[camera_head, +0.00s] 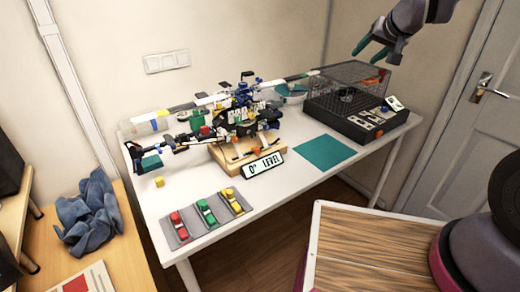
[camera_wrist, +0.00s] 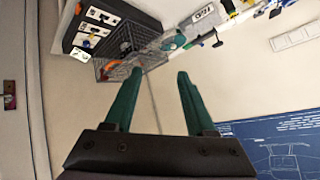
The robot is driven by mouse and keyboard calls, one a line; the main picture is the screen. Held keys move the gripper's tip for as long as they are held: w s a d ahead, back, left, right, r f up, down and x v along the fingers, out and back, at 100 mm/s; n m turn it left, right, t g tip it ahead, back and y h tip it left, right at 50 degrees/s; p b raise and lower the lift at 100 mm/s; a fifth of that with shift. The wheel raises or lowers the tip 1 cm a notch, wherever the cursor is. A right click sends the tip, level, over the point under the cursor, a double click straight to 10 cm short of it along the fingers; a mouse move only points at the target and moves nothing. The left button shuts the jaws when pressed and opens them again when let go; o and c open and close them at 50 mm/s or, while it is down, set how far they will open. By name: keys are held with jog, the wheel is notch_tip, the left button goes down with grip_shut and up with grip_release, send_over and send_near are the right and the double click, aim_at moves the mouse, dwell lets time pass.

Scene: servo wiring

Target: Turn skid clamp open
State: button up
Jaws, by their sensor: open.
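A cluttered model assembly (camera_head: 240,115) stands on a wooden stand (camera_head: 228,160) in the middle of the white table. A small orange part (camera_head: 257,152) shows at the front of the stand, and I cannot tell for sure whether it is the skid clamp or which way it is turned. My gripper (camera_head: 370,50) is high at the upper right, above the wire cage and well away from the stand. Its two teal fingers are apart and empty, also in the wrist view (camera_wrist: 160,76).
A black box with a wire cage (camera_head: 350,85) stands at the table's right end. A "0° LEVEL" sign (camera_head: 263,165) leans before the stand. A grey tray (camera_head: 207,218) with red, green and yellow pieces lies in front. A teal mat (camera_head: 325,152) lies bare.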

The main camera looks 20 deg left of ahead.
jog(key=w+a+f+n, duration=0.1)
jog(key=w+a+f, duration=0.1)
jog(key=a+f, duration=0.5)
jog(key=n+t+y, duration=0.1)
jog(key=n+y, duration=0.4)
jog(key=n, duration=0.2)
send_near(258, 149)
jog(key=x, duration=0.8)
jog(key=shift+w+a+f, duration=0.1)
jog(key=shift+a+f, duration=0.05)
jog(key=shift+a, duration=0.1)
grip_shut()
